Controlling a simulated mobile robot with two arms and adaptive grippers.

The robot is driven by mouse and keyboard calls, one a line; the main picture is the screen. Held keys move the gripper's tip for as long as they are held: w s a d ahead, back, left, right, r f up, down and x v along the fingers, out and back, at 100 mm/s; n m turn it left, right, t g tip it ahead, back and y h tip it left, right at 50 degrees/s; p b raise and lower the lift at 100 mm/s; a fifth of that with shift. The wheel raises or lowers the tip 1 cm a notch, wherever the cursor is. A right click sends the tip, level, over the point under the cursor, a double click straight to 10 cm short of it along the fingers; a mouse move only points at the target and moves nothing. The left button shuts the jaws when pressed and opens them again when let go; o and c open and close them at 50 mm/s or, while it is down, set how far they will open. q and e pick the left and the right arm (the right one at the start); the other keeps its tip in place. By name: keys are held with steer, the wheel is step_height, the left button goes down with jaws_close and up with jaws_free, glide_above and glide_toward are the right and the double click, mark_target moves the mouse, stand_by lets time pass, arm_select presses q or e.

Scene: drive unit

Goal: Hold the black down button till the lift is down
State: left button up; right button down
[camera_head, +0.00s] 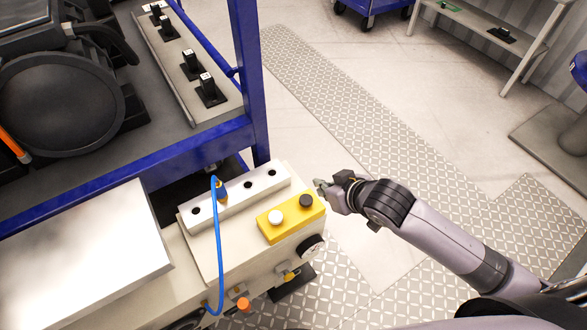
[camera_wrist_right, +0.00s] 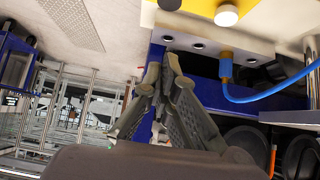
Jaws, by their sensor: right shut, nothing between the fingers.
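The yellow button box (camera_head: 283,228) sits on a cream control housing at the lower middle of the head view. The black button (camera_head: 306,200) is on its right end and a white button (camera_head: 276,217) on its left. My right gripper (camera_head: 318,184) is shut and empty, just beyond and to the right of the black button, with a small gap visible in the picture. In the right wrist view, the shut fingers (camera_wrist_right: 164,58) are below the yellow box (camera_wrist_right: 198,7) and its white button (camera_wrist_right: 227,15). My left gripper is out of view.
A blue frame (camera_head: 247,75) holds a dark drive unit (camera_head: 62,105) at the left. A white block (camera_head: 240,198) with holes and a blue cable (camera_head: 217,250) stand beside the buttons. Open floor (camera_head: 350,120) lies to the right, with a shelf (camera_head: 480,25) at the back.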

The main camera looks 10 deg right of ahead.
glide_above(305, 197)
steer(key=f, duration=0.6)
steer(key=shift+s+d+f, duration=0.15)
steer(key=shift+s, duration=0.05)
steer(key=f, duration=0.3)
steer(key=shift+w+f, duration=0.25)
steer(key=shift+f, duration=0.5)
